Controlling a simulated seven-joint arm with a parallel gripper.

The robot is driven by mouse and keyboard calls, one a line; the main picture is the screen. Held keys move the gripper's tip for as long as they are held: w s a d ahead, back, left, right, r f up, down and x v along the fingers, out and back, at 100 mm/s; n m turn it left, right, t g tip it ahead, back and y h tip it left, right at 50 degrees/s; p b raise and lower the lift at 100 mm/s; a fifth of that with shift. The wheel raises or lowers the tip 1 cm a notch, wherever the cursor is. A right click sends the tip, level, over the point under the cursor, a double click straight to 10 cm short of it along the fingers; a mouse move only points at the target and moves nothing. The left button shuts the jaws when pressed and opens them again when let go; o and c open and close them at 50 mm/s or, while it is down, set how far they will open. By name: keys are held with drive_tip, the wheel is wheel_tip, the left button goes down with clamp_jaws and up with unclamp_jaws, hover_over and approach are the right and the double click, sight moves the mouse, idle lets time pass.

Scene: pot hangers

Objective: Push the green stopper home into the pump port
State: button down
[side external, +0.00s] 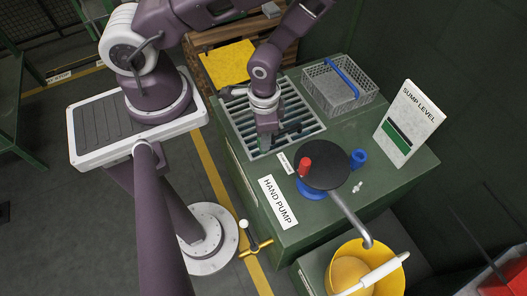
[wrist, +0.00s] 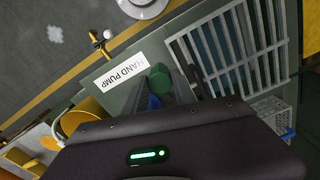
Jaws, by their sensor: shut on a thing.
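My gripper (side external: 268,143) is low over the slatted grate (side external: 238,118) on the green bench, left of the hand pump. In the wrist view the green stopper (wrist: 159,79) shows between the two dark fingers (wrist: 160,87), and the gripper is shut on it. In the side view the stopper is mostly hidden by the gripper. The pump has a dark round top (side external: 325,168), a red knob (side external: 305,166) and a blue open-ended fitting (side external: 358,158) at its right. I cannot tell for sure which opening is the port. The stopper is apart from that fitting.
A wire basket (side external: 335,88) with a blue handle stands at the back. A SUMP LEVEL sign (side external: 408,125) stands at the right. A HAND PUMP label (side external: 279,202) lies in front. A spout (side external: 350,220) reaches over a yellow bucket (side external: 395,280).

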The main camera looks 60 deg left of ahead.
wheel_tip(320, 180, up, 9)
drive_tip(key=w+f+n, duration=0.3)
drive_tip(key=w, duration=1.1)
drive_tip(key=w+d+r+n, duration=0.3)
drive_tip(key=w+d, duration=0.9)
wheel_tip(320, 180, down, 6)
drive_tip(key=shift+r, duration=0.25)
drive_tip(key=shift+f, duration=2.8)
